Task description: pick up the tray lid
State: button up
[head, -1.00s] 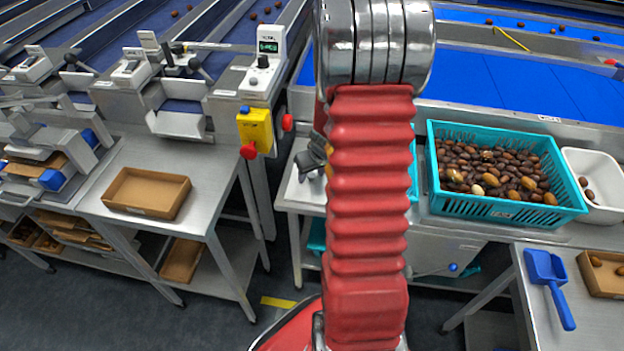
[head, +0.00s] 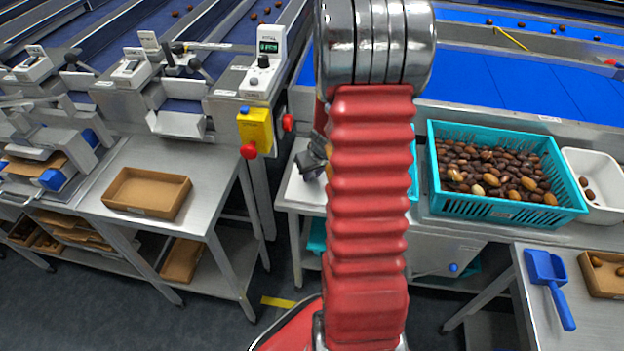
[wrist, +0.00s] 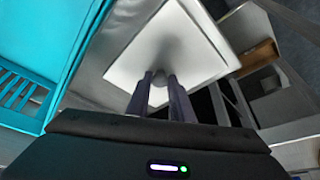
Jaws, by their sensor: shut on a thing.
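The tray lid (wrist: 190,42) is a white square plate with a small round knob. In the wrist view it fills the upper middle, ahead of my gripper (wrist: 159,84). The two dark fingers are shut on the knob, one on each side. I cannot tell how far the lid is above what lies under it. In the head view my gripper (head: 314,165) shows only partly at the left edge of my red arm sleeve, which hides most of the lid's area.
A turquoise crate of dates (head: 500,208) stands right of my arm, with a white bin (head: 606,213) beyond it. A cardboard tray (head: 146,205) lies on the left table. A blue scoop (head: 548,270) lies front right.

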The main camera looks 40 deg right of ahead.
aim_at(312, 176)
grip_shut()
jog(key=shift+r, duration=0.1)
jog(key=shift+r, duration=0.45)
notch_tip(312, 176, up, 17)
dwell(0.6)
